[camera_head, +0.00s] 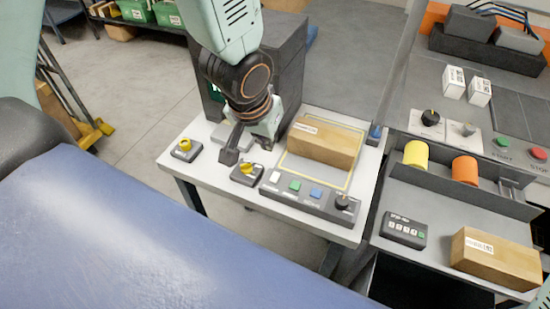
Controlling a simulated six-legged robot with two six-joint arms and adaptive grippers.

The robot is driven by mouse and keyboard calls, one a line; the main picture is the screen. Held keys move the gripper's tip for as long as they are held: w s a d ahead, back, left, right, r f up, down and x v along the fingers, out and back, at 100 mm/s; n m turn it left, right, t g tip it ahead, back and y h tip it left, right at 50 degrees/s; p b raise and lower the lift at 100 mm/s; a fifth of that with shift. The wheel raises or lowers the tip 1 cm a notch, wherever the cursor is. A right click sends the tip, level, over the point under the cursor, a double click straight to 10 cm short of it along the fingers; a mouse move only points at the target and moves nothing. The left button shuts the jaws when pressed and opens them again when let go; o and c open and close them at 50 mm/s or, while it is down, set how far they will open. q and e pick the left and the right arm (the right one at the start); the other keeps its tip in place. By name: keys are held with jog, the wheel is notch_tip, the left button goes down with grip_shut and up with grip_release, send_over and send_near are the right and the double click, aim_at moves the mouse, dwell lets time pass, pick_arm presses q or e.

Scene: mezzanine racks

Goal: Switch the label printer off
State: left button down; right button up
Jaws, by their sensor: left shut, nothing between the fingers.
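A small dark switch box with a yellow rotary knob (246,169) sits on the light table, just left of the button panel. A second box with a yellow knob (185,145) sits at the table's left corner. A dark grey boxy machine (290,60) stands at the back of the table, partly hidden by my left arm; I cannot tell if it is the label printer. My left gripper (230,156) is shut and empty, pointing down just left of and behind the nearer knob. Contact with the knob cannot be made out. My right gripper is not in view.
A console with START and STOP buttons (538,154), a keypad (404,230) and rolls is at right.

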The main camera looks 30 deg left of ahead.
pick_arm(q)
jog(key=shift+w, duration=0.15)
jog(key=shift+f, duration=0.1)
jog(key=b, duration=0.4)
send_near(275, 175)
jog(key=w+f, duration=0.1)
jog(key=f, duration=0.1)
jog(key=w+f+b, duration=0.1)
jog(key=w+f, duration=0.1)
jog(key=shift+a+f, duration=0.1)
jog(key=shift+f, duration=0.15)
jog(key=shift+x, duration=0.8)
jog(key=shift+f, duration=0.1)
